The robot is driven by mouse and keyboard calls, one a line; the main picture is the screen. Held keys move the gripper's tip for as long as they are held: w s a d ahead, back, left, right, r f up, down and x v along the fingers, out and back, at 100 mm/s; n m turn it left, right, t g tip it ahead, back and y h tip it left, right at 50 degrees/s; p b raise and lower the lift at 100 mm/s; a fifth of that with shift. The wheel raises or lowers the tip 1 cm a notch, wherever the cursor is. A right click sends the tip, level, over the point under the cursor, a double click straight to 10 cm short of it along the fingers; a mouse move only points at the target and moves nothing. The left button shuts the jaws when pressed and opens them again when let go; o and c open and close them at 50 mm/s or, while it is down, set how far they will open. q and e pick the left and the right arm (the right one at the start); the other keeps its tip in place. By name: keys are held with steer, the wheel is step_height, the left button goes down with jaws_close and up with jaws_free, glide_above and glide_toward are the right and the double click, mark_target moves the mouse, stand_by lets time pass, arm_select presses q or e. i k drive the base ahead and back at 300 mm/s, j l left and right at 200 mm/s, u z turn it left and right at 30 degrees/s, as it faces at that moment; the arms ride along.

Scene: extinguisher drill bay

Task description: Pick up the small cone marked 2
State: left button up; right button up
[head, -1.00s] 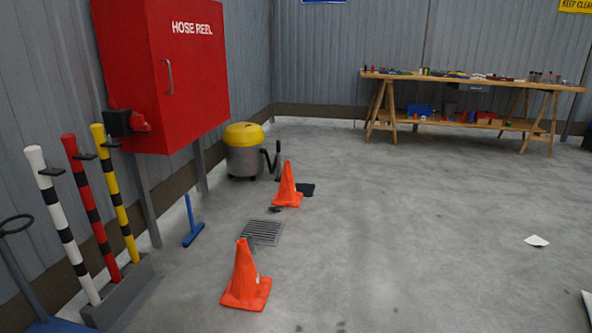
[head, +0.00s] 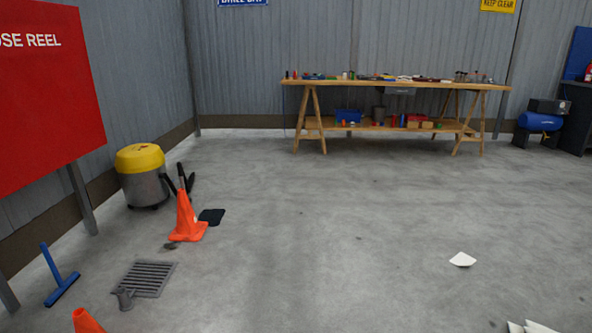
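An orange cone (head: 186,218) stands upright on the floor at the left, in front of the grey and yellow vacuum. A second orange cone (head: 87,321) is at the bottom left edge, with only its top in view. I cannot read a number on either cone from here. Neither of my grippers is in view.
A vacuum (head: 146,178), a dark flat pad (head: 211,216), a floor drain grate (head: 148,278) and a blue squeegee (head: 61,275) are at the left. A wooden workbench (head: 396,86) stands along the back wall. White paper (head: 462,260) lies at the right. The middle floor is clear.

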mark_target(187, 228)
steer(key=i+u, duration=0.15)
steer(key=i, duration=0.3)
steer(key=i+u, duration=0.15)
steer(key=i, duration=0.35)
steer(key=i+l+u, duration=0.2)
steer(key=i, duration=0.25)
steer(key=i+u, duration=0.15)
steer(key=i, duration=0.35)
steer(key=i+l+u, duration=0.15)
steer(key=i+l, duration=0.15)
steer(key=i, duration=0.15)
